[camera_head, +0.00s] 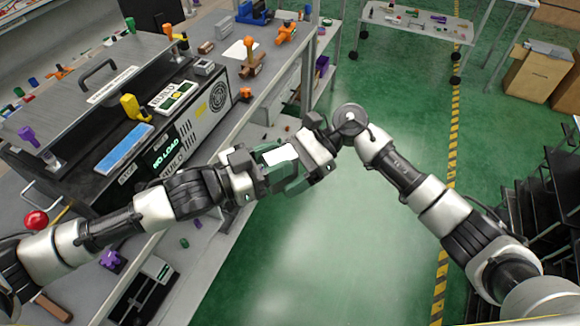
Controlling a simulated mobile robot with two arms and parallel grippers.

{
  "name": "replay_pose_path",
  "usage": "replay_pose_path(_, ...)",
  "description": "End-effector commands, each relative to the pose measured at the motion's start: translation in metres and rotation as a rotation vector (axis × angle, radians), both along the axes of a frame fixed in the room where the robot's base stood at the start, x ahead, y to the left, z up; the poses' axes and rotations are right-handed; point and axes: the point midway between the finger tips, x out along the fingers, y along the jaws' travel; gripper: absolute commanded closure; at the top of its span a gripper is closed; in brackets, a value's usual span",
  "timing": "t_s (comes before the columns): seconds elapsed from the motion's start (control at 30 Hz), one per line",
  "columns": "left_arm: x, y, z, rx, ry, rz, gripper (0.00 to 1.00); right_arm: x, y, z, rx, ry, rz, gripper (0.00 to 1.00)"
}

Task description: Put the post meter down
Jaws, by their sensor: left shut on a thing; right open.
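The post meter (281,156) appears to be the small green body with a bright white face between my two arms, held in the air in front of the bench. My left gripper (268,160) comes in from the left and is shut on it. My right gripper (298,173) reaches in from the right, open and close beside the meter. The two grippers overlap in this view, so I cannot tell whether the right one touches the meter. The fingertips are partly hidden.
A grey bench (262,102) with a dark machine (192,128) runs along the left. The machine carries a yellow lever (133,107), a blue panel (125,148) and a red knob (36,220). A wheeled table (418,22) stands at the back. Green floor (330,240) lies open below my arms.

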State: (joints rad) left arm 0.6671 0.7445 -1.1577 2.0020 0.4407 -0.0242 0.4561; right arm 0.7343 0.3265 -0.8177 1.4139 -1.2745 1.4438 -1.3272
Motion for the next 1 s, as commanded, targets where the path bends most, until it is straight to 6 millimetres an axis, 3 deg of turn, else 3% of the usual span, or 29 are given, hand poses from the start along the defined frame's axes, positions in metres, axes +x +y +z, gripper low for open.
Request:
replay_pose_path(0.13,0.0,-0.0002,0.0011,-0.001,-0.002,-0.001,0.91,0.0,-0.0001,0.0,0.0,0.0,0.0,0.31)
replay_pose_path(0.5,0.0002,0.0,0.001,-0.001,-0.002,0.0,0.91,0.0,-0.0005,0.0001,0.0,0.0,0.001,0.87)
replay_pose_path(0.53,0.0002,0.0,0.0011,-0.001,-0.002,0.0,0.56,0.0,-0.0003,0.0009,0.001,0.0,0.001,0.9)
replay_pose_path(0.57,0.0003,0.0001,0.0011,-0.001,-0.002,0.0,0.52,0.0,-0.0003,0.0009,0.001,0.0,0.001,0.95)
replay_pose_path(0.7,0.0003,0.0001,0.0007,0.0,-0.001,0.0,0.3,0.0,-0.0003,0.0009,0.001,0.0,0.001,0.95)
replay_pose_path(1.0,-0.0003,0.0011,0.0001,0.0,0.0,0.0,0.28,0.0002,-0.0003,0.0008,0.001,0.0,0.0,0.95)
